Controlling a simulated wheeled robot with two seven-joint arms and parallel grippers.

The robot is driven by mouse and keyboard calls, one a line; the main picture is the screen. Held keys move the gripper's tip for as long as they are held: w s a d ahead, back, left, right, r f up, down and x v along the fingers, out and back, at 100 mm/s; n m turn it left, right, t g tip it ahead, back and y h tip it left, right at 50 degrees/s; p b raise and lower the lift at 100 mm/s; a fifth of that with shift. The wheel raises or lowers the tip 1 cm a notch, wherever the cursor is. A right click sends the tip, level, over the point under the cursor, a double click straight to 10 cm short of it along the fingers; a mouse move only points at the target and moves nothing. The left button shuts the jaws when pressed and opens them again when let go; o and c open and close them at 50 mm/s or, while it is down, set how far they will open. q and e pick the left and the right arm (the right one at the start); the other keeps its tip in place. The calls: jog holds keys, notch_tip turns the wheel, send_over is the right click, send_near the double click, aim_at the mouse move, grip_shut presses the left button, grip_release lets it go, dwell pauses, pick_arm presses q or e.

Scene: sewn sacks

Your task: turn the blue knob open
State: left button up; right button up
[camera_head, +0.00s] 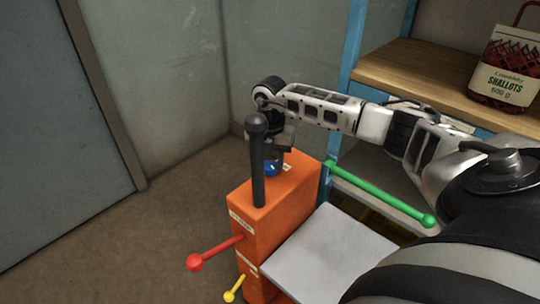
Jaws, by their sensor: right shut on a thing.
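The blue knob (271,169) sits on the top of the orange box (291,202), behind a dark upright lever. Only part of the knob shows. My right gripper (272,158) comes down over it from above and is shut on it. The lever and the gripper's own body hide most of the fingers and the contact. My left gripper does not show.
The dark upright lever (257,165) stands right in front of my right gripper. Red (213,254), yellow (234,289) and green (381,194) levers stick out near the box. A grey plate (327,256) lies beside it. A wooden shelf (425,80) holds a shallots sack (504,72).

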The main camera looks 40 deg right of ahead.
aim_at(270, 165)
dwell(0.4)
jog(key=o, duration=1)
jog(key=shift+r, duration=0.1)
notch_tip(270, 165, up, 16)
